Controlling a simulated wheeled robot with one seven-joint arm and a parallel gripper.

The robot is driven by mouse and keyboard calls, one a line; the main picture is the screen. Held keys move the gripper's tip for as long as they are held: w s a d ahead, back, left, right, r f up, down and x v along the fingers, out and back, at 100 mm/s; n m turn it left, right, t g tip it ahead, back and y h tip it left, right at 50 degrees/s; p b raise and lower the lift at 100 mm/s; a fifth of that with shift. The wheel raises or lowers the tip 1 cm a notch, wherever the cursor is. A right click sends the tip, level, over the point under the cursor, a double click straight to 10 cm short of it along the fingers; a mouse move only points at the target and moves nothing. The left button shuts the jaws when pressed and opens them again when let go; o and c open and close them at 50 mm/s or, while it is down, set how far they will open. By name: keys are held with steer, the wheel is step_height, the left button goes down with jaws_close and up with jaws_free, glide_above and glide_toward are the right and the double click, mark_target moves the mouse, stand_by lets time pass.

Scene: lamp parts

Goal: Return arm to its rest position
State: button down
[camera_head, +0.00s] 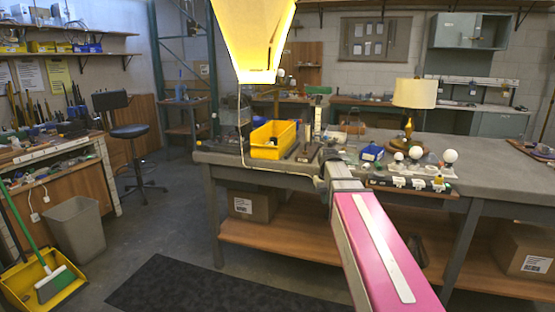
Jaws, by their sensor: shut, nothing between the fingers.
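A pink link of my arm (375,240) reaches from the lower right up to the workbench's front edge. It ends in a grey part (340,172) there. I cannot make out my gripper or its fingers. A table lamp with a cream shade (414,93) and a brass-coloured base (408,133) stands upright on the grey workbench (500,180), right of my arm. Several white round bulbs (450,156) sit in front of the lamp, apart from my arm.
A yellow bin (273,140) and a blue box (371,153) stand on the workbench. A dark strip with white fittings (410,184) lies along its front edge. A large yellow shape (255,35) blocks the upper middle. Dark matting (200,290) covers clear floor at left.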

steer(key=s+f+m, duration=0.1)
steer(key=s+f, duration=1.6)
steer(key=f, duration=0.4)
steer(key=shift+s+f+m, duration=0.15)
steer(key=shift+f+m, duration=0.2)
steer(key=shift+m, duration=0.05)
